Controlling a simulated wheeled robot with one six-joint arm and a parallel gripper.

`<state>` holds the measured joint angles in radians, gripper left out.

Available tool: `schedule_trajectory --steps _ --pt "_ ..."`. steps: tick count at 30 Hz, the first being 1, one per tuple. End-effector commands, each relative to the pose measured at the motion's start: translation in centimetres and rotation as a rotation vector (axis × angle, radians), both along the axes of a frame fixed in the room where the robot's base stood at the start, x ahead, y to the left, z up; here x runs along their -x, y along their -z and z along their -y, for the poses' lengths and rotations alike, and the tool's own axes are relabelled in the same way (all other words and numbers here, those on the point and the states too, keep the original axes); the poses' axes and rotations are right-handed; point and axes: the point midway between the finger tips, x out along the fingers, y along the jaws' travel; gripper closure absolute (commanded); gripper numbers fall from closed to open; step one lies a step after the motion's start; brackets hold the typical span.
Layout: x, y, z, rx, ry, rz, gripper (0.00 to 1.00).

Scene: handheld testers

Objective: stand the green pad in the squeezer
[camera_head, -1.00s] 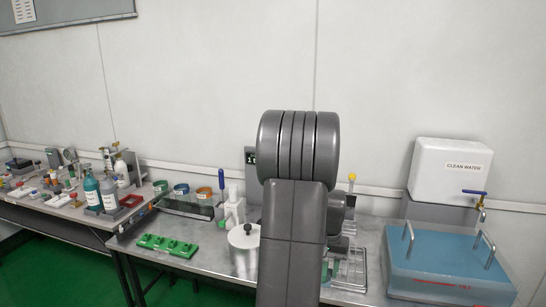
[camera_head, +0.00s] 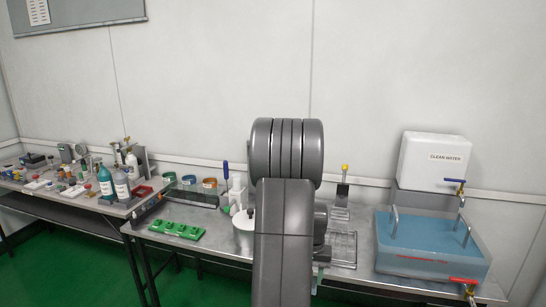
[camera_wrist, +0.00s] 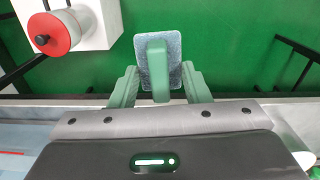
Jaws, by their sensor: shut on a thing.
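The green pad (camera_wrist: 157,62) has a green handle on a blue-grey rectangular face. It shows in the wrist view, held by its handle between the pale green fingers of my gripper (camera_wrist: 160,88). The green floor lies behind it. In the head view my arm covers most of the gripper, and the pad cannot be made out. A tall white device (camera_head: 236,192) stands on the bench left of my arm; I cannot tell whether it is the squeezer.
A green tray (camera_head: 177,231) lies near the bench's front edge. A wire rack (camera_head: 342,250) stands right of my arm. A blue basin (camera_head: 430,240) sits farther right, below the clean water tank (camera_head: 435,160). A white block with a red-topped cylinder (camera_wrist: 48,32) shows in the wrist view.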

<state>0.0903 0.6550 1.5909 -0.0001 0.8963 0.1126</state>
Motion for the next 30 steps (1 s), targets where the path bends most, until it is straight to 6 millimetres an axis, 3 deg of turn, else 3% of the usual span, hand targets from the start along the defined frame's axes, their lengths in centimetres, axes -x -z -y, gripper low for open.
schedule_trajectory --steps 15,30 --pt "-0.6 7.7 -9.9 0.000 -0.188 -0.003 0.83" --pt "-0.5 8.5 -10.8 0.000 -0.203 0.001 0.83"
